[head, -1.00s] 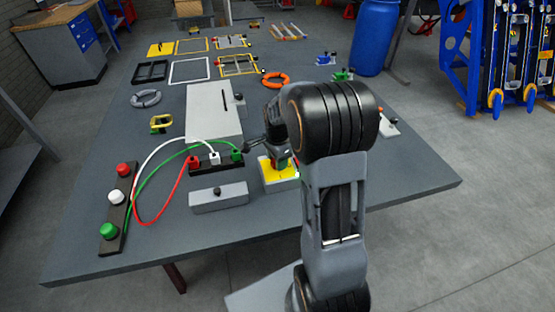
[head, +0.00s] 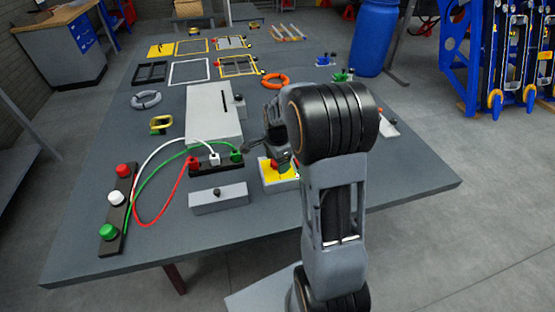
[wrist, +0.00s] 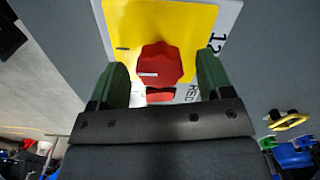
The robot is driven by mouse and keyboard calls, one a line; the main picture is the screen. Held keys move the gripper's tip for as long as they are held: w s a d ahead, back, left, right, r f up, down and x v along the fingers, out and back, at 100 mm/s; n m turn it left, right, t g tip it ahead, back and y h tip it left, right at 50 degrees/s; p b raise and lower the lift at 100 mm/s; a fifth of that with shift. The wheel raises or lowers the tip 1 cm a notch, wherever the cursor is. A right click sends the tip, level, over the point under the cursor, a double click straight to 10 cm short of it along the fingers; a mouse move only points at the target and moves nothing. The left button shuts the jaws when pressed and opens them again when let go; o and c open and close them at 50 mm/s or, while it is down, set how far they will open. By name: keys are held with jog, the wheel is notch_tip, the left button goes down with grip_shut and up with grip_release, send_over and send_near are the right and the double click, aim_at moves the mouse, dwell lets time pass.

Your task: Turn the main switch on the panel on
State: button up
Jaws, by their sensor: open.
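The main switch is a red faceted knob (wrist: 160,64) with a white mark that lies roughly crosswise in the wrist view. It sits on a yellow plate (wrist: 198,18) on a white panel (wrist: 232,12) with black print, partly cut off. In the head view the panel's yellow face (head: 268,175) shows on the table, partly hidden by my arm. My gripper (wrist: 163,68) is open, with one green finger on each side of the knob. A gap shows at each side, and I see no clear contact. A smaller red part (wrist: 160,94) is below the knob.
A grey box with a black knob (head: 218,198) and a black socket strip with red, white and green cables (head: 205,169) stand left of the panel. A larger white box (head: 208,118) is behind. The table (head: 400,170) is clear at the front right.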

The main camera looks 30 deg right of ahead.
jog(key=shift+r, duration=0.1)
notch_tip(320, 180, up, 14)
jog(key=shift+f, duration=0.2)
dwell(0.3)
dwell(0.5)
jog(key=s+a+f+n+t, duration=0.1)
jog(key=s+a+n, duration=0.3)
jog(key=s+n, duration=0.4)
jog(key=s+a+f+n+t, duration=0.2)
jog(key=s+a+n, duration=0.3)
jog(key=s+n, duration=0.3)
jog(key=shift+f+n+t, duration=0.15)
jog(key=shift+n+t, duration=0.15)
jog(key=shift+n, duration=0.3)
jog(key=shift+s+a+r, duration=0.1)
jog(key=shift+a+r, duration=0.15)
jog(key=shift+r, duration=0.3)
jog(key=shift+c, duration=0.3)
